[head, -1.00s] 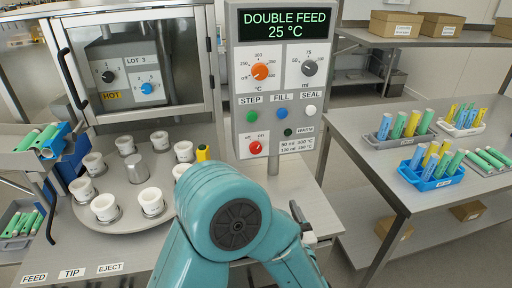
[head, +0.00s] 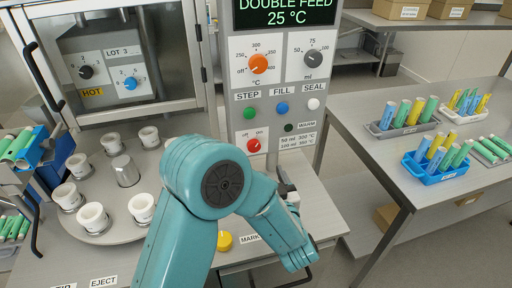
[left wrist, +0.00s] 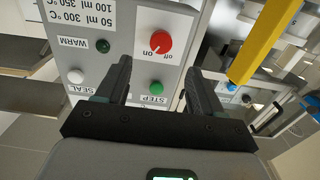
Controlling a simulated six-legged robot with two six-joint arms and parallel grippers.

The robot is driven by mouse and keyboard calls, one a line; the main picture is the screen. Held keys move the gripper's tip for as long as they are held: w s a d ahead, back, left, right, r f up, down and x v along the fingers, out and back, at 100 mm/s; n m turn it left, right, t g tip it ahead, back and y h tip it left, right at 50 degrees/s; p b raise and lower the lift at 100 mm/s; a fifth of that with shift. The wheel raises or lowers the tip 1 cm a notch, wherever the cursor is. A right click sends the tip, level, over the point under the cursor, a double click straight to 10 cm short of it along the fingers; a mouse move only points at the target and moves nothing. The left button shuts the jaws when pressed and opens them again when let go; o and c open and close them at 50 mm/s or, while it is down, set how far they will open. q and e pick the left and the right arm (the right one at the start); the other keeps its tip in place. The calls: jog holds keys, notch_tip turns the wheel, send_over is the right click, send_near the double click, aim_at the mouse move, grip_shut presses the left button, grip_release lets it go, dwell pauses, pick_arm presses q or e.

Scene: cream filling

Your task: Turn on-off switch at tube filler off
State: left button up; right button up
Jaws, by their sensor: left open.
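The tube filler's on-off switch (head: 254,145) is a red knob low on the left of the grey control panel (head: 299,102). In the left wrist view the panel appears upside down, and the red knob (left wrist: 161,42) has "on" and "off" labels beside it. Its white mark seems to point toward "on". My left gripper (left wrist: 160,80) is open and empty. Its two dark fingers point at the panel, with the knob ahead of and between them, apart from it. In the head view my teal left arm stands in front and mostly hides this gripper. My right gripper is not in view.
The panel also has STEP, FILL and SEAL buttons, an orange temperature knob (head: 258,63) and a grey volume knob (head: 314,58). White cups stand on a turntable (head: 100,236) at left. A table with tube racks (head: 443,170) is at right.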

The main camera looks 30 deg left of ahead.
aim_at(255, 149)
pick_arm(q)
jog(key=p+x, duration=0.2)
jog(key=x, duration=0.7)
jog(key=shift+w+a, duration=0.2)
jog(key=shift+a, duration=0.1)
jog(key=shift+w+a+r, duration=0.1)
jog(key=shift+a, duration=0.2)
jog(key=shift+w, duration=0.1)
jog(key=shift+c, duration=1.2)
jog(key=c, duration=0.8)
